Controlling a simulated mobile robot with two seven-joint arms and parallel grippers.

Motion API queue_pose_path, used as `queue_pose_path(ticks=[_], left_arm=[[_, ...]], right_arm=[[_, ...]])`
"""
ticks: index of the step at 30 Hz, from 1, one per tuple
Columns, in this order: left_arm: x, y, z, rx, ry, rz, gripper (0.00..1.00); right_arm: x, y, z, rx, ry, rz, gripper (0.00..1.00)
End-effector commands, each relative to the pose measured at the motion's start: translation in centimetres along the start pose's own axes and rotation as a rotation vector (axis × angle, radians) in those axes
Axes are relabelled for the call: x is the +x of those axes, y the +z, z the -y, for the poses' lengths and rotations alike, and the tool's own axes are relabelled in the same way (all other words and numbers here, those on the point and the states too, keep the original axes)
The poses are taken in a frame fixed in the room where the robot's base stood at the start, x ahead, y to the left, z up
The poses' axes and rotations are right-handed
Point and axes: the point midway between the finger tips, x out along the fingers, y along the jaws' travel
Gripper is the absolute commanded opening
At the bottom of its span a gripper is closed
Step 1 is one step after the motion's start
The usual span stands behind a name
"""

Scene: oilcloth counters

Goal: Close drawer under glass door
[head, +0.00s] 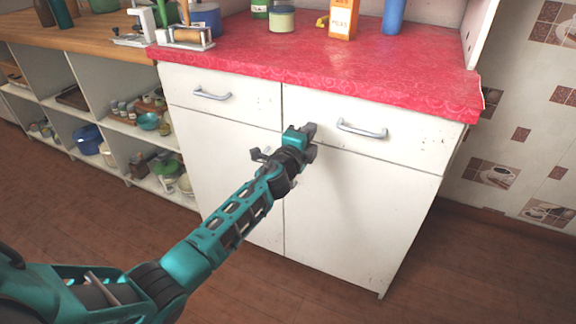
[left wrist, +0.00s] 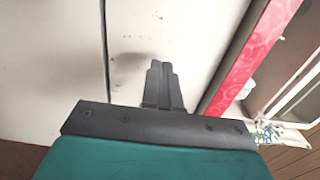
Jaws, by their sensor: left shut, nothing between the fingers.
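A white cabinet under a red patterned counter has two drawers side by side. The left drawer (head: 236,103) and the right drawer (head: 420,139) each have a grey bar handle; both fronts look nearly flush, and a small gap cannot be ruled out. My left gripper (head: 308,132) is shut and empty in front of the right drawer's left end, left of its handle (head: 362,130). Contact is unclear. In the left wrist view its shut fingers (left wrist: 160,68) point at the white front. No glass door is clearly visible in the head view. My right gripper is out of view.
The red counter (head: 300,58) holds bottles, a tin and a grinder-like tool near its back and left. Open shelves (head: 125,125) with bowls and jars stand left. The brown floor (head: 490,265) is clear at the right front.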

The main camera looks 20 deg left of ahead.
Motion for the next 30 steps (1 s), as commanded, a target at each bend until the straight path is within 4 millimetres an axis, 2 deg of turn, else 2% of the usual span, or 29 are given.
queue_pose_path(ticks=[1, 9, 15, 20, 26, 29, 30], left_arm=[[-0.1, 0.2, 0.0, 0.001, 0.001, 0.000, 0.00], [-5.7, 0.1, -0.1, 0.000, 0.004, -0.001, 0.00], [-8.7, 0.1, -0.2, -0.001, 0.004, 0.000, 0.00], [-9.9, 0.1, -0.2, 0.000, 0.004, 0.000, 0.00], [-10.2, 0.1, -0.2, -0.006, 0.006, 0.000, 0.00], [-11.4, -0.1, -0.8, -0.082, 0.042, 0.001, 0.00], [-12.4, -0.3, -1.4, -0.141, 0.070, 0.003, 0.00]], right_arm=[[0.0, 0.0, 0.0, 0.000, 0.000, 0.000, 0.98], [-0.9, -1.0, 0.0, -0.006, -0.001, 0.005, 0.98], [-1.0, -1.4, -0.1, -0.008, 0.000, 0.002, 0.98], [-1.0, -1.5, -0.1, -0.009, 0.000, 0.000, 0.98], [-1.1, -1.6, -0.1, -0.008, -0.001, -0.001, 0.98], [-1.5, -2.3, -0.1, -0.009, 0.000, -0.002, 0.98], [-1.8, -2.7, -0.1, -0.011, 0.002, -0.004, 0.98]])
